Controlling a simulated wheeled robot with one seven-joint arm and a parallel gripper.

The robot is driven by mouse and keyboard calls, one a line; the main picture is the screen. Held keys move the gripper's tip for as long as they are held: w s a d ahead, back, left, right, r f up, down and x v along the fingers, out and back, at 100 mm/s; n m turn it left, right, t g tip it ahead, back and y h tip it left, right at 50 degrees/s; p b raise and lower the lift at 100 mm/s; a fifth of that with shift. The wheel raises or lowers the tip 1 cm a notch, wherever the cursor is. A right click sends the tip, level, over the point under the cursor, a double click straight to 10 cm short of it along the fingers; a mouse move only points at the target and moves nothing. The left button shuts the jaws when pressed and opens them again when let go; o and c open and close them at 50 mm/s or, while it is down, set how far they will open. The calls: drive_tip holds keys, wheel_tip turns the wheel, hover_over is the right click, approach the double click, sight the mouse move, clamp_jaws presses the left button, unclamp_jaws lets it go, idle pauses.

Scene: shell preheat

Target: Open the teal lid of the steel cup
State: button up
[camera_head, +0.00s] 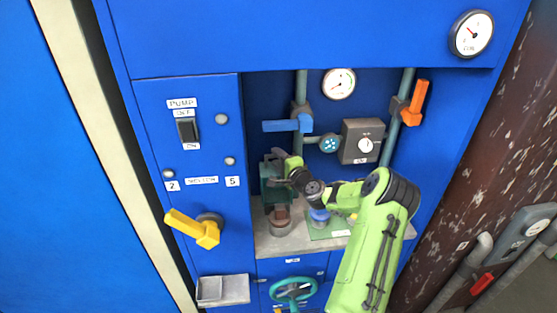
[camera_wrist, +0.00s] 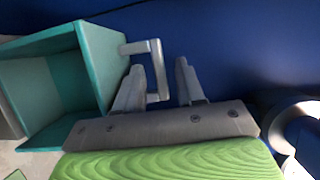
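The teal lid (camera_wrist: 95,62) is a hollow box shape at the left of the wrist view, with its open side and inner walls showing. A grey handle (camera_wrist: 157,65) sticks out from its right side. In the head view the lid (camera_head: 267,172) stands raised on the left of the shelf, just above the steel cup (camera_head: 281,226), which has something reddish brown at its top. My gripper (camera_wrist: 160,88) has its fingers apart, with the handle between them; I see a gap to the right finger. Contact with the left finger is unclear. In the head view my gripper (camera_head: 284,165) is beside the lid.
A blue-topped item (camera_head: 319,216) stands on a green mat (camera_head: 340,234), right of the cup. A yellow lever (camera_head: 193,228) juts out at left. A teal handwheel (camera_head: 293,291) is below the shelf.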

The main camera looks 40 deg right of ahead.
clamp_jaws()
drive_tip(key=shift+s+f, duration=0.1)
